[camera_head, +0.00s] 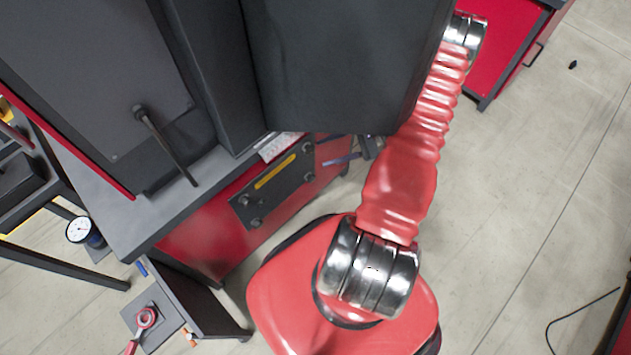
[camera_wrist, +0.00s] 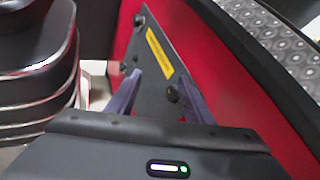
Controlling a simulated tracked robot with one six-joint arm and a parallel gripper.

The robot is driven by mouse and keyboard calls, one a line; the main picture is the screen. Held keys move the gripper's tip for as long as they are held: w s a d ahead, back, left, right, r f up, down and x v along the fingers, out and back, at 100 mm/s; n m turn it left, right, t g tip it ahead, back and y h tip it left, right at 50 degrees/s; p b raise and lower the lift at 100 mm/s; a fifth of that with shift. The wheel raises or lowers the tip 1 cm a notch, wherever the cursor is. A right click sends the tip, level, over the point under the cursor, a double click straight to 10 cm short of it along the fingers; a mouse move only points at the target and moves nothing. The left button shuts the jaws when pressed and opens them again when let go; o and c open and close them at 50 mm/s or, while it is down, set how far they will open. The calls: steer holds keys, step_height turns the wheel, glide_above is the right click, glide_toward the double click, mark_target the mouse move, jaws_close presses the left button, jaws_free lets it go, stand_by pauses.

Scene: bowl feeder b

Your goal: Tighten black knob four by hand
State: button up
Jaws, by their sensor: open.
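A dark plate (camera_head: 270,187) with a yellow strip sits on the red side panel, with black knobs at its corners, such as one at its upper right (camera_head: 308,147). No number is readable, so I cannot tell which knob is four. The plate also shows in the wrist view (camera_wrist: 150,72). My gripper (camera_wrist: 158,78) is open there, its two purple-grey fingers pointing at the plate. One black knob (camera_wrist: 172,93) appears between the fingers, nearer the right one; contact is unclear. Another knob (camera_wrist: 138,20) is beyond. In the head view my gripper (camera_head: 345,150) is partly hidden beside the plate's right end.
The red machine panel (camera_head: 205,240) and grey ledge (camera_head: 160,205) border the plate. A dark machine housing (camera_head: 340,60) overhangs from above. A small stand (camera_head: 150,315) with a red tool is at lower left. Open floor (camera_head: 500,190) lies to the right.

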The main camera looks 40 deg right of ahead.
steer(key=s+d+f+m+t+h, duration=0.1)
steer(key=s+f+m+t, duration=0.1)
steer(key=f+m+t, duration=0.35)
steer(key=s+d+f+m+t+h, duration=0.1)
steer(key=s+f+m+t, duration=0.1)
steer(key=f, duration=0.7)
steer(key=m+t+h, duration=0.4)
steer(key=m+h, duration=0.3)
glide_toward(313, 180)
steer(key=s, duration=0.5)
steer(key=shift+d+r, duration=0.1)
steer(key=shift+d, duration=0.05)
steer(key=shift+w, duration=0.1)
steer(key=shift+w+a, duration=0.3)
steer(key=shift+w, duration=1.95)
steer(key=shift+w+a, duration=0.3)
steer(key=shift+w, duration=1.95)
steer(key=shift+w+a, duration=0.35)
steer(key=shift+w, duration=1.95)
steer(key=shift+c, duration=0.6)
steer(key=shift+m, duration=0.25)
steer(key=c, duration=0.9)
